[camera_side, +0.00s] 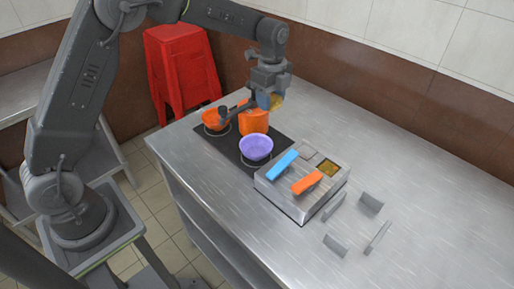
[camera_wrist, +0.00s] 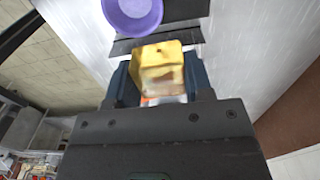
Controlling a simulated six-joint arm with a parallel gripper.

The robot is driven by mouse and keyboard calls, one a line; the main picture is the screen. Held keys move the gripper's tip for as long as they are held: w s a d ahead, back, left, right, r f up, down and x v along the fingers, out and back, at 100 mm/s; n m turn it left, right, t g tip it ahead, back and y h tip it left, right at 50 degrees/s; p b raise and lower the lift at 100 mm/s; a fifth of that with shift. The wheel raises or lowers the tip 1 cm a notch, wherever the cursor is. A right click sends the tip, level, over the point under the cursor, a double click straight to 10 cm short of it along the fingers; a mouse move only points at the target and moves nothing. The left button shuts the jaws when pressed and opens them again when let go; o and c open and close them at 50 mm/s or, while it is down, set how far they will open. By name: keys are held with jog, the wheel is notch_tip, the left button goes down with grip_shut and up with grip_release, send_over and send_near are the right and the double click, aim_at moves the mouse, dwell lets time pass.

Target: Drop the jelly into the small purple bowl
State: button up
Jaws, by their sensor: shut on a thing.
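My gripper (camera_side: 268,101) is shut on the jelly (camera_wrist: 160,68), a yellow translucent block between the two fingers in the wrist view. The jelly also shows at the gripper's tip in the side view (camera_side: 278,103). My gripper holds it up near the orange pot, behind the small purple bowl. The purple bowl (camera_side: 256,147) sits upright on the dark cooktop, and no jelly shows in it. In the wrist view the purple bowl (camera_wrist: 133,12) is cut off by the top edge, beyond the jelly and slightly left.
The orange pot (camera_side: 253,121) and an orange pan (camera_side: 213,119) stand on the dark cooktop (camera_side: 222,144). Several grey metal pieces lie on the counter (camera_side: 400,180), otherwise clear at right.

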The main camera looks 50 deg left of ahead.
jog(key=s+f, duration=0.4)
jog(key=f, duration=0.3)
jog(key=shift+s+d+f, duration=0.15)
jog(key=shift+d+f, duration=0.05)
jog(key=shift+d, duration=0.1)
dwell(0.4)
jog(key=o, duration=1)
jog(key=shift+r, duration=0.1)
